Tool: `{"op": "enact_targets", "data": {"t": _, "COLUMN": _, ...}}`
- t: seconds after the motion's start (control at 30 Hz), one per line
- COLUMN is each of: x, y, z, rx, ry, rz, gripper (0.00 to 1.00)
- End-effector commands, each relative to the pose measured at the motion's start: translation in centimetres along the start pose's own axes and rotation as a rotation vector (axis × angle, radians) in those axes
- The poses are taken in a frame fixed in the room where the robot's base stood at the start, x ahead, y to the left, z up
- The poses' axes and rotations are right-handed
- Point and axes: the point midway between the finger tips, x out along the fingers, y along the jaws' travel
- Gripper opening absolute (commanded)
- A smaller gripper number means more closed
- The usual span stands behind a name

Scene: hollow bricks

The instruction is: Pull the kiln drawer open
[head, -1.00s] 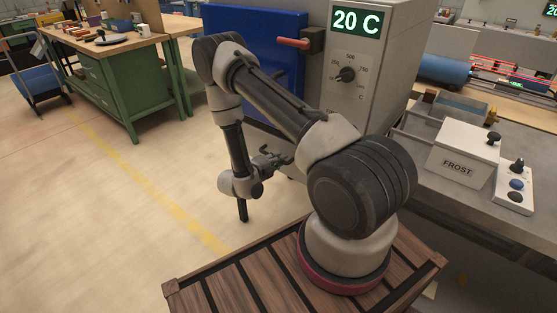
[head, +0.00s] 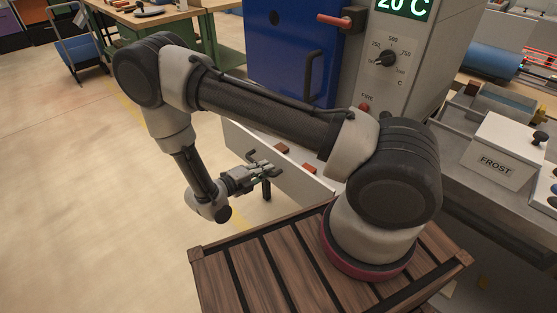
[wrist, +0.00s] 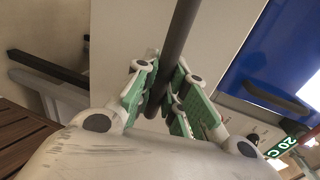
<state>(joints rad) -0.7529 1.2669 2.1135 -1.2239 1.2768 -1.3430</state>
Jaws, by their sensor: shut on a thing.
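The kiln drawer (head: 290,172) is a pale box below the blue kiln door (head: 283,55). It stands out from the kiln, and reddish-brown bricks (head: 281,149) show inside behind its front panel. Much of the drawer is hidden by my arm. My gripper (head: 262,172) is at the outer side of the drawer front. In the wrist view, the dark drawer handle (wrist: 182,28) runs between the green-padded fingers of my gripper (wrist: 168,92), which are shut on it. The pale drawer front (wrist: 122,38) lies just beyond.
The kiln's control panel (head: 389,75) shows 20 C above a dial. A grey bench (head: 448,175) with a white FROST box (head: 497,155) stands at the right. Open floor (head: 90,200) lies to the left. A green workbench and a blue cart (head: 80,48) stand farther back.

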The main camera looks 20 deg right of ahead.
Motion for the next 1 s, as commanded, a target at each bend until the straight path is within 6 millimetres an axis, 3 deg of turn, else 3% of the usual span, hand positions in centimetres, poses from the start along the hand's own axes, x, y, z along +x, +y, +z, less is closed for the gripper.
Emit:
{"op": "enact_targets", "data": {"t": 0.1, "x": -2.1, "y": 0.5, "z": 0.0, "rx": 0.000, "ry": -0.003, "rz": 0.001, "gripper": 0.00}}
{"op": "enact_targets", "data": {"t": 0.3, "x": -4.1, "y": 0.9, "z": 0.0, "rx": -0.001, "ry": 0.000, "rz": 0.001, "gripper": 0.00}}
{"op": "enact_targets", "data": {"t": 0.83, "x": -4.8, "y": 1.1, "z": 0.0, "rx": 0.000, "ry": 0.001, "rz": 0.001, "gripper": 0.00}}
{"op": "enact_targets", "data": {"t": 0.87, "x": -4.8, "y": 1.1, "z": 0.0, "rx": 0.000, "ry": 0.001, "rz": 0.001, "gripper": 0.17}}
{"op": "enact_targets", "data": {"t": 0.9, "x": -4.8, "y": 1.1, "z": 0.0, "rx": 0.000, "ry": 0.001, "rz": 0.001, "gripper": 0.24}}
{"op": "enact_targets", "data": {"t": 0.97, "x": -4.8, "y": 1.1, "z": 0.0, "rx": 0.000, "ry": 0.001, "rz": 0.001, "gripper": 0.35}}
{"op": "enact_targets", "data": {"t": 1.0, "x": -4.8, "y": 1.1, "z": 0.0, "rx": 0.000, "ry": 0.001, "rz": 0.001, "gripper": 0.35}}
